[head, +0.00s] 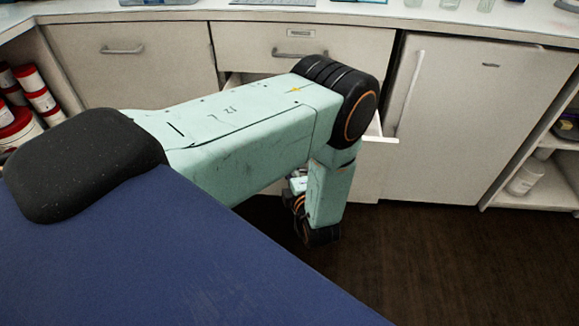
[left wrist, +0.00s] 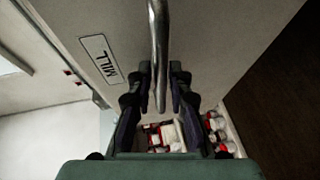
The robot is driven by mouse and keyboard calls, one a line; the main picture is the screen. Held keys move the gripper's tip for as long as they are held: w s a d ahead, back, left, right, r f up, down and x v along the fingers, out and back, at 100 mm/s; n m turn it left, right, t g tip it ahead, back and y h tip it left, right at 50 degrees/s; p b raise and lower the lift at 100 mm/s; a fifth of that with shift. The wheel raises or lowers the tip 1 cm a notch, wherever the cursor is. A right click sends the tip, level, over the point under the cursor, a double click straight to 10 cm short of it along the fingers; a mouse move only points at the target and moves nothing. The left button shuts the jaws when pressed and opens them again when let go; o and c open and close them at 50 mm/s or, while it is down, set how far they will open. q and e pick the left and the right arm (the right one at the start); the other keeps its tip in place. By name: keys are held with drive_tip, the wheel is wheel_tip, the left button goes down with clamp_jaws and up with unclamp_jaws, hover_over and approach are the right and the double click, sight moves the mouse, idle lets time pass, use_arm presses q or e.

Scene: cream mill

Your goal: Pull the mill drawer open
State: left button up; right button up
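The mill drawer, marked by a MILL label (left wrist: 100,59), shows its pale front (left wrist: 205,45) in the left wrist view. In the head view it stands pulled out from the cabinet. Its white edge (head: 384,139) shows right of my arm and the rest is mostly hidden behind the arm. The metal bar handle (left wrist: 158,40) runs between the fingers of my left gripper (left wrist: 160,88), which look closed about its end. In the head view my left arm bends down in front of the drawer, and the gripper there is largely hidden. My right gripper is in neither view.
An upper drawer (head: 262,42) and a left drawer (head: 140,65) are shut. A cabinet door (head: 470,115) stands right of the open drawer. Red-and-white containers (head: 38,92) fill the left shelf. A blue surface (head: 160,260) lies in front; dark floor (head: 430,260) is clear at right.

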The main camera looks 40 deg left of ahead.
use_arm(q)
drive_tip(key=shift+o, duration=1.2)
drive_tip(key=v, duration=0.7)
drive_tip(key=shift+s+d, duration=0.2)
